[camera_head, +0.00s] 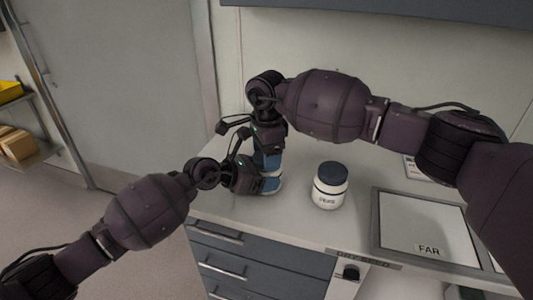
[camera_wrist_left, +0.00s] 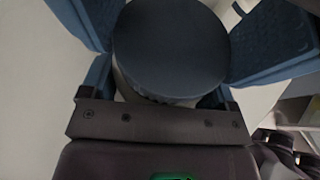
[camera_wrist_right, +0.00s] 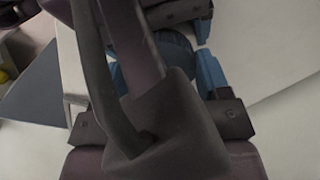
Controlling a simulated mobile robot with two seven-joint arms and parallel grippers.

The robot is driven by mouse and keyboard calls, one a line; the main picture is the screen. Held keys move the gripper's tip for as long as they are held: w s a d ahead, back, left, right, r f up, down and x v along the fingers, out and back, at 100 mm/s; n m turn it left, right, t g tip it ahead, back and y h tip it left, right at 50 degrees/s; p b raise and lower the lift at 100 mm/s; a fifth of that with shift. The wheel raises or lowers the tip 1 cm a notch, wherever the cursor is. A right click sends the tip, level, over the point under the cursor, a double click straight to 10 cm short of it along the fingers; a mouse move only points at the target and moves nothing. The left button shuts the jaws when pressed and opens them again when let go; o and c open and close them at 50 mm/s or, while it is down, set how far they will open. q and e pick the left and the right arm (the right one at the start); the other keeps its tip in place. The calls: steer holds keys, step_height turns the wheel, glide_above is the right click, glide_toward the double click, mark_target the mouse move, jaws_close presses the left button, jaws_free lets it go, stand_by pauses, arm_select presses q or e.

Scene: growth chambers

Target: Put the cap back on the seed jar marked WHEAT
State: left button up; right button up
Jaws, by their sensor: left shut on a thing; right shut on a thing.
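A jar is held between my two grippers at the left end of the bench, mostly hidden in the head view; its label is not visible. Its round dark blue cap (camera_wrist_left: 170,48) fills the left wrist view, over a pale body whose edge shows below it. My left gripper (camera_head: 268,185) is shut on the jar from the side, low over the bench. My right gripper (camera_head: 267,160) points down from above and is shut on the cap, which shows partly in the right wrist view (camera_wrist_right: 175,48). I cannot tell whether the cap is seated.
A second white jar (camera_head: 328,194) with a dark blue cap stands upright to the right; its label is too small to read surely. A grey-framed panel marked FAR (camera_head: 378,222) lies farther right. Drawers (camera_head: 222,256) are below the bench. The bench front between is clear.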

steer(key=shift+m, duration=1.1)
steer(key=o, duration=1)
steer(key=shift+r, duration=0.1)
steer(key=shift+o, duration=0.5)
steer(key=shift+r, duration=2.2)
step_height(320, 180, up, 12)
